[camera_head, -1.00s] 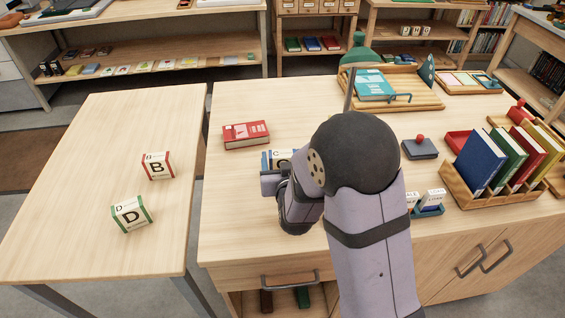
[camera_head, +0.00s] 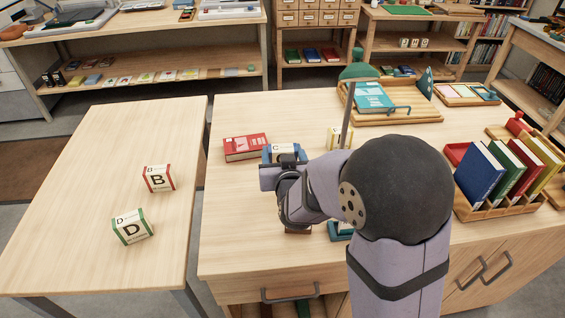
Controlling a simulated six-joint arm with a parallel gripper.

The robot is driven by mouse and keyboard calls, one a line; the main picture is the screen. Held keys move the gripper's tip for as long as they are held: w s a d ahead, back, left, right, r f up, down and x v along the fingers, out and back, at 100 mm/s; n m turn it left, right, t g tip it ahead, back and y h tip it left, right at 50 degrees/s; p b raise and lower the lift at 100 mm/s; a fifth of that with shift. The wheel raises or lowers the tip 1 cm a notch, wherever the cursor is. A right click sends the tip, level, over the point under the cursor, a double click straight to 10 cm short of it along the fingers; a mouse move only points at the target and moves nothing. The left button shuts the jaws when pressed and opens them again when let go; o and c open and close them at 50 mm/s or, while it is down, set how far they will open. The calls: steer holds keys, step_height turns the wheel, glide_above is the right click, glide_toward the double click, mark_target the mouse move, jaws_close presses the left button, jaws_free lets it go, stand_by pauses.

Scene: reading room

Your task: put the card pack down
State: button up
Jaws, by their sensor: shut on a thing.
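A white card pack with blue edges and a letter C (camera_head: 283,149) is at the tips of my gripper (camera_head: 284,163), near the middle left of the large table (camera_head: 235,215). My gripper is shut on this pack. The gripper hides the pack's lower part, so I cannot tell whether it touches the table. Two similar packs stand on the left table: a red-edged B pack (camera_head: 158,179) and a green-edged D pack (camera_head: 132,227). A yellow-edged pack (camera_head: 334,136) stands behind my arm, partly hidden.
A red book (camera_head: 246,147) lies just left of the held pack. A wooden tray (camera_head: 425,113) with a teal book (camera_head: 373,97) is behind. A wooden rack of upright books (camera_head: 490,212) stands at right. The left table's top (camera_head: 85,190) is mostly bare.

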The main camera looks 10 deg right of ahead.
mark_target(281, 147)
steer(key=shift+r, duration=1.65)
steer(key=shift+a, duration=0.2)
steer(key=w+a+n+y+p, duration=0.1)
steer(key=w+a+n+y, duration=0.15)
steer(key=a, duration=1.25)
steer(key=s+a+n+g+y, duration=0.1)
steer(key=s+a+n+y, duration=0.2)
steer(key=a, duration=1.1)
steer(key=s+a+n+g+y, duration=0.25)
steer(key=s+a, duration=0.25)
steer(key=a, duration=0.8)
steer(key=s+a+n+g+y+p, duration=0.1)
steer(key=s+a+y, duration=0.2)
steer(key=s+a, duration=0.8)
steer(key=shift+w+a+f, duration=0.2)
steer(key=shift+f, duration=1.4)
steer(key=shift+w+a+f, duration=0.15)
steer(key=shift+w+f, duration=0.1)
steer(key=shift+f, duration=1.4)
steer(key=shift+w+a+f, duration=0.2)
steer(key=shift+f, duration=1.4)
steer(key=shift+f, duration=0.15)
